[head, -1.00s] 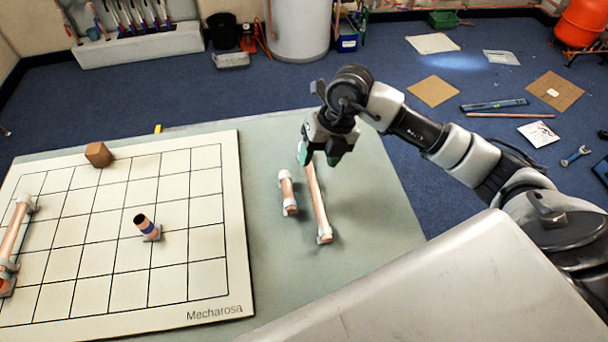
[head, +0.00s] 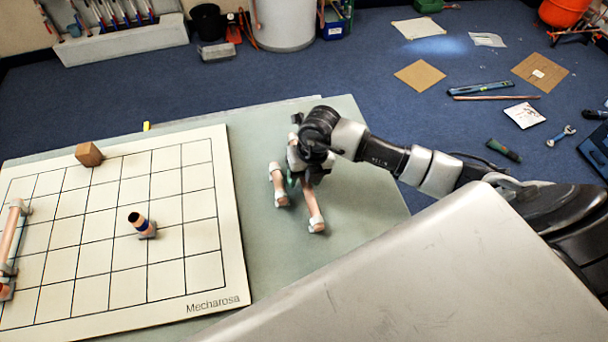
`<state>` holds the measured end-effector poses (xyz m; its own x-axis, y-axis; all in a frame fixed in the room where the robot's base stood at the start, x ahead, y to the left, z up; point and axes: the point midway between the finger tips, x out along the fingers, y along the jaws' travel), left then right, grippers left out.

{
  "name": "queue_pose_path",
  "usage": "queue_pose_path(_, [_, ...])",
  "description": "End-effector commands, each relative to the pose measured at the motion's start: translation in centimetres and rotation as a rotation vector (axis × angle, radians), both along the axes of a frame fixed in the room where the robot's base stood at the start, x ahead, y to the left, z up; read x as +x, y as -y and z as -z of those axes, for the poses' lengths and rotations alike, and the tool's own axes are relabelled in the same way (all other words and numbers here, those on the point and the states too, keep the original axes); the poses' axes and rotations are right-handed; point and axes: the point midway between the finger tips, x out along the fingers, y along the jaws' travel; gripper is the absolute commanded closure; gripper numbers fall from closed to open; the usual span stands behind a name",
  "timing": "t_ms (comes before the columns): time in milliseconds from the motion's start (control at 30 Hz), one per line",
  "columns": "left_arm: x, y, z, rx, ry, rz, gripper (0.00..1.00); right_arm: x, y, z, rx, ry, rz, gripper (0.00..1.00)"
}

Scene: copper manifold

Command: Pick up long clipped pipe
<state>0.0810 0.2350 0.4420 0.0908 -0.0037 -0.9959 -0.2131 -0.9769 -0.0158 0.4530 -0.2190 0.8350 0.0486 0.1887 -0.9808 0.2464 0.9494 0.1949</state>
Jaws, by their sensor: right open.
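The long clipped pipe (head: 312,203) is copper with pale clips and lies on the green table right of the grid board. My right gripper is open and low over the pipe, pointing down. I cannot tell whether its fingers straddle the pipe or touch it. A short clipped pipe (head: 279,185) lies just left of the gripper, close beside it. My left gripper is not in view.
The white grid board (head: 205,262) fills the table's left side. It bears a brown block (head: 88,154), a short upright pipe piece (head: 140,222) and another clipped pipe (head: 12,237) at the left edge. The table (head: 365,190) is bare right of the gripper. A grey surface (head: 400,275) fills the lower right.

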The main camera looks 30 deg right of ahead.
Motion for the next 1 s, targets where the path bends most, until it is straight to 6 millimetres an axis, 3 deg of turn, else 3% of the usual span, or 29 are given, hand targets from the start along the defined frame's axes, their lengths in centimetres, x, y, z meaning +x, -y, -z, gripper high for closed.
queue_pose_path(200, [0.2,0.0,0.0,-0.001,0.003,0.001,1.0,0.0,0.0,0.1,0.001,0.0,0.0,0.47])
queue_pose_path(567, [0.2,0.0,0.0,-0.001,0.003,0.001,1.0,0.0,0.0,0.1,0.001,0.0,0.0,1.0])
queue_pose_path(1000, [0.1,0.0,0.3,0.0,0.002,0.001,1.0,0.1,0.0,-1.0,0.001,0.004,0.0,1.0])
